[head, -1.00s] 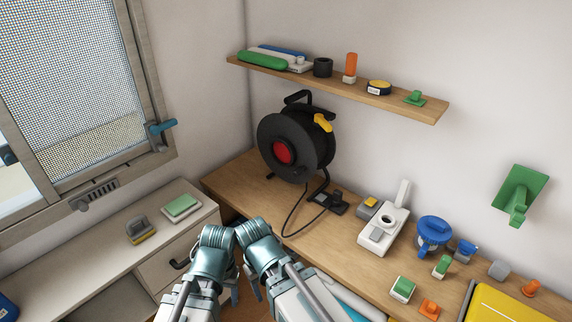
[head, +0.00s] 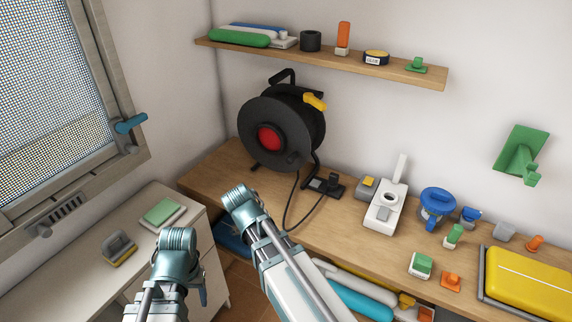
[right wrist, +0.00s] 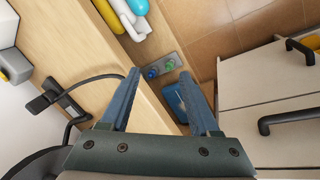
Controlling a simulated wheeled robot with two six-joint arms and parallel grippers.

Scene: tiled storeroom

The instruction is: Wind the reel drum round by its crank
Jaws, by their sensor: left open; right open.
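The black cable reel (head: 270,138) stands upright on the wooden worktop, its round drum face with a red hub (head: 269,138) turned toward me. A yellow handle-like part (head: 315,101) sticks out at its upper right; I cannot tell whether it is the crank. My left gripper (head: 201,290) is open and empty, low at the left, pointing down, well short of the reel. My right wrist is in front of the worktop, below the reel; its fingers are hidden in the head view. In the right wrist view my right gripper (right wrist: 163,73) is open and empty.
The reel's cable runs to a black plug block (head: 325,186) on the worktop (head: 305,222). A white device (head: 386,212) and a blue round item (head: 437,202) stand to the right. A loaded shelf (head: 330,60) hangs above. A drawer cabinet (head: 190,200) is at the left.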

